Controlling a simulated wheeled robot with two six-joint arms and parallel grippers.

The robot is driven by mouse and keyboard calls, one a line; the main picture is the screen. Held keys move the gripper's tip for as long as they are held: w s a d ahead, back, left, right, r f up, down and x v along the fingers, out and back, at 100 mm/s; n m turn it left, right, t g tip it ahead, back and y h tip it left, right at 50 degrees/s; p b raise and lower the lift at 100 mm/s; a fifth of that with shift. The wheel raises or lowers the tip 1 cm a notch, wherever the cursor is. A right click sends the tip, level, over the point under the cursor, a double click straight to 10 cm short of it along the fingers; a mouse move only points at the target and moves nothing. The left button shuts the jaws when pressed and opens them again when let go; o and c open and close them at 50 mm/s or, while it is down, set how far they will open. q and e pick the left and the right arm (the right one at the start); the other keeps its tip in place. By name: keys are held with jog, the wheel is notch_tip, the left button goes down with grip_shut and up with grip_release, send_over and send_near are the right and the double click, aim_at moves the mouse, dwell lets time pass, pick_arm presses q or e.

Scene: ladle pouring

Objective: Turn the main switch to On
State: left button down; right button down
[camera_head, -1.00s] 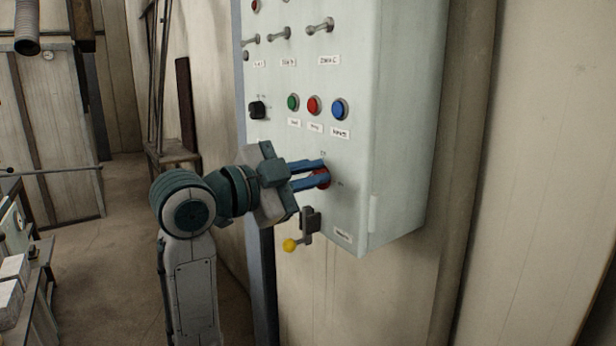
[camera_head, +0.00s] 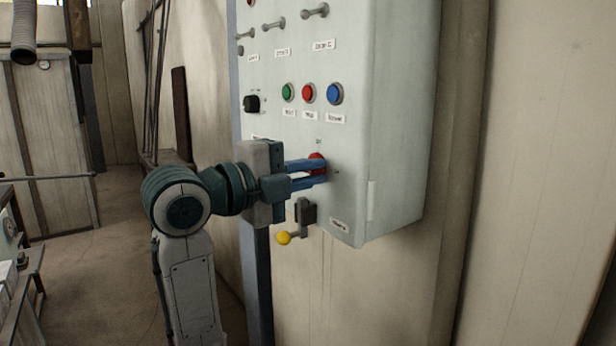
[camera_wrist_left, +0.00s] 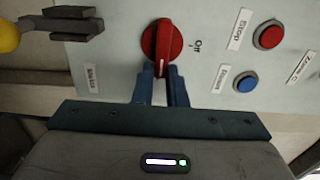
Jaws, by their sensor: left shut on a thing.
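The main switch is a red rotary knob (camera_head: 318,158) low on the front of a pale green control cabinet (camera_head: 385,150). It also shows in the left wrist view (camera_wrist_left: 163,40), with an "Off" label beside it and a white mark on its grip bar. My left gripper (camera_head: 322,172) reaches it from the left, its two blue fingers on either side of the grip bar. In the left wrist view the fingers (camera_wrist_left: 162,72) close on the bar's near end. The fingers partly hide the knob in the head view. My right gripper is out of view.
Green (camera_head: 288,92), red (camera_head: 308,94) and blue (camera_head: 334,94) buttons and a black knob (camera_head: 252,103) sit above the switch. A lever with a yellow ball (camera_head: 284,238) juts out just below my gripper. Open floor (camera_head: 110,230) lies to the left.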

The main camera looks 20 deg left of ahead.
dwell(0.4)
pick_arm(q)
jog(key=c, duration=1.5)
grip_release()
jog(key=shift+o, duration=0.2)
jog(key=shift+s+a+f, duration=0.1)
jog(key=shift+s+a, duration=0.2)
jog(key=shift+s, duration=0.05)
jog(key=b+v, duration=0.3)
jog(key=v, duration=0.6)
jog(key=shift+s+a+b, duration=0.25)
jog(key=shift+s+b, duration=0.05)
jog(key=shift+b, duration=0.1)
